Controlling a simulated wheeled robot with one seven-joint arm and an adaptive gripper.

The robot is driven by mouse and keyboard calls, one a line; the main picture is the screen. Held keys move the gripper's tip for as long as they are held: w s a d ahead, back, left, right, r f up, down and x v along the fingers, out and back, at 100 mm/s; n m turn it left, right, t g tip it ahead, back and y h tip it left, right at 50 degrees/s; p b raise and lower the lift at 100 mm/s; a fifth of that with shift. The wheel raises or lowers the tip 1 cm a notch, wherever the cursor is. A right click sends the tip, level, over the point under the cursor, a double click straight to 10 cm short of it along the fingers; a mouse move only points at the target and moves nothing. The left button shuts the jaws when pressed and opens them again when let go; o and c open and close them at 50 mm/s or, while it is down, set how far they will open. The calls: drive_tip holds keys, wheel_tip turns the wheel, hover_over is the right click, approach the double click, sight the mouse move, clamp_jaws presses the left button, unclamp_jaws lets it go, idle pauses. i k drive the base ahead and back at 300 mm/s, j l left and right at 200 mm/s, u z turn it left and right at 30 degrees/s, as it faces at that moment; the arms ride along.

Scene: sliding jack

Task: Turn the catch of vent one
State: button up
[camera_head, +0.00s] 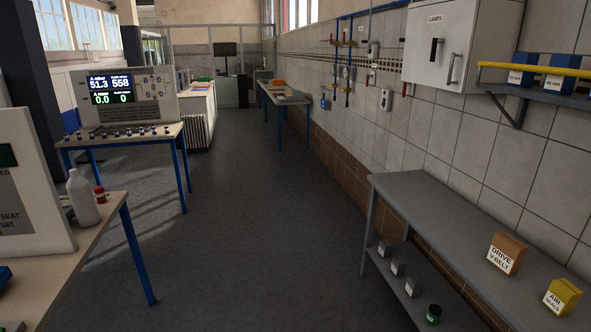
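I cannot make out vent one or its catch in the head view. My gripper is not in view. A panel with lit readouts (112,84) stands on a blue-legged bench at the left, with a row of small knobs or fittings along the bench's front. A grey wall cabinet marked LAMPS (436,46) hangs at the upper right and has a handle on its door.
A grey shelf bench (430,205) runs along the right wall, bearing a DRIVE V-BELT box (506,253) and a yellow box (562,298). A near bench (95,222) at left holds a white bottle (82,198). The floor (240,190) between is clear.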

sight(405, 84)
drive_tip(key=i+u, duration=0.1)
drive_tip(key=i, duration=2.05)
drive_tip(key=i+j+z, duration=0.2)
drive_tip(key=i+z, duration=0.25)
drive_tip(key=i, duration=0.25)
drive_tip(key=i+j+z, duration=0.4)
drive_tip(key=i, duration=0.25)
drive_tip(key=i+j+z, duration=0.45)
drive_tip(key=i+j, duration=0.15)
